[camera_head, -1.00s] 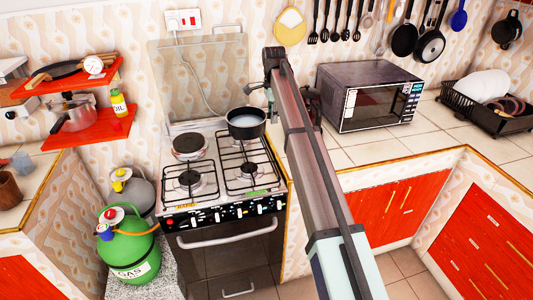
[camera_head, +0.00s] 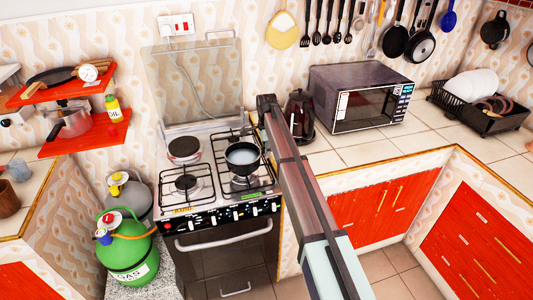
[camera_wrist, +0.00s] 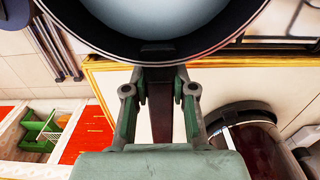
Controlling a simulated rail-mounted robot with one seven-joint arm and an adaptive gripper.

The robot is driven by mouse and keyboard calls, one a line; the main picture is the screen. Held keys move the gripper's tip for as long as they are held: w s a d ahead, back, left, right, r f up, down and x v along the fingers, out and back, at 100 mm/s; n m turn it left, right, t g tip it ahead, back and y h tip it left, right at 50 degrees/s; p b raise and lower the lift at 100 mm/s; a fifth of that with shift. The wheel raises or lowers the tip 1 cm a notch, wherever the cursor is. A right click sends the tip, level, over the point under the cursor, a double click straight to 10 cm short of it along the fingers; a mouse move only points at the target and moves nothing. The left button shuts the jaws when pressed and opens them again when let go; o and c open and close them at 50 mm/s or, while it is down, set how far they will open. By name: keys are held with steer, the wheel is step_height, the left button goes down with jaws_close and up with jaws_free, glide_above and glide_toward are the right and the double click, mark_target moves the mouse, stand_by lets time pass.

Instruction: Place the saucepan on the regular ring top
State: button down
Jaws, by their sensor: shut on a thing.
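The saucepan (camera_head: 243,155) is dark outside with a pale blue-grey inside. In the head view it appears upright over the right side of the stove, between the rear right burner and the front right burner (camera_head: 243,183). I cannot tell whether it touches the grate. In the wrist view the saucepan (camera_wrist: 155,15) fills the top, with its dark handle (camera_wrist: 162,125) running down between the fingers. My gripper (camera_wrist: 160,85) is shut on that handle; my arm hides it in the head view. A solid round plate (camera_head: 184,149) is at the stove's rear left, and a burner with a grate (camera_head: 187,185) at the front left.
The raised glass lid (camera_head: 200,85) stands behind the burners. A dark kettle (camera_head: 300,112) stands on the counter right of the stove, close to my arm, and shows in the wrist view (camera_wrist: 250,145). A microwave (camera_head: 362,95) is farther right. The front counter (camera_head: 385,150) is clear.

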steer(key=shift+f, duration=0.85)
steer(key=shift+f, duration=0.1)
steer(key=c, duration=1)
jaws_free()
steer(key=shift+o, duration=0.2)
step_height(320, 180, up, 12)
steer(key=b, duration=0.3)
